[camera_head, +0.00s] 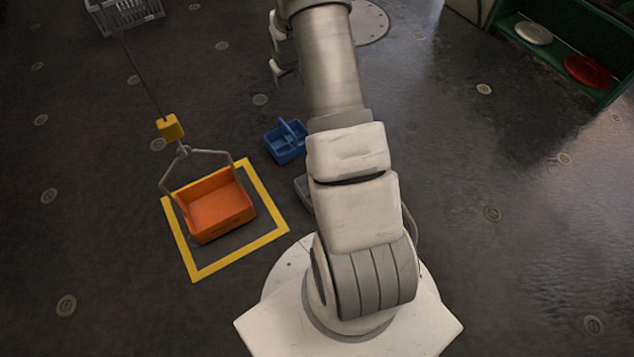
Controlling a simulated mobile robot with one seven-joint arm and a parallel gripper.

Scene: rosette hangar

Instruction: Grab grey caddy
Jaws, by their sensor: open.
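A grey object (303,190), likely the grey caddy, stands on the floor just left of my arm. Most of it is hidden behind the arm, so its handle and full shape cannot be seen. A blue caddy (286,141) with a raised middle handle stands just beyond it. My gripper (273,47) shows in part at the top, left of the arm, with its fingers apart and nothing seen between them. It is well apart from the grey object in the picture.
An orange bin (217,208) hangs from a cable with a yellow block (170,127), over a yellow floor square (235,262). A grey crate (126,14) is at top left. A green shelf (560,55) holds white and red round things at top right. The right floor is clear.

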